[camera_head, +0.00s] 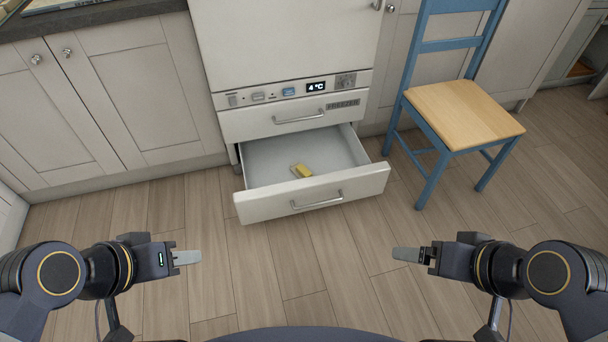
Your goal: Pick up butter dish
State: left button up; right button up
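A small yellow block with a pale edge (301,171), which looks like the butter dish, lies in the open bottom drawer (262,203) of the white fridge-freezer. It lies on the drawer's floor, near the front wall and around the middle. My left gripper (187,258) is at the lower left, over the wooden floor, well in front of the drawer and apart from it. My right gripper (407,254) is at the lower right, also apart from the drawer. Both point inward and look empty; the view does not show whether their fingers are apart.
A shut drawer (290,121) marked FREEZER is just above the open one. A blue chair with a wooden seat (464,113) stands to the right of the drawer. Pale cupboards (130,100) line the left side. The wooden floor (295,265) before the drawer is clear.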

aim_at(299, 170)
jog(key=i+l+u, duration=0.1)
jog(key=u, duration=1.05)
jog(key=i+l+u, duration=0.15)
jog(key=l+u, duration=0.35)
jog(key=l, duration=0.2)
jog(key=l+u, duration=0.5)
jog(key=l, duration=1.3)
jog(key=u, duration=0.05)
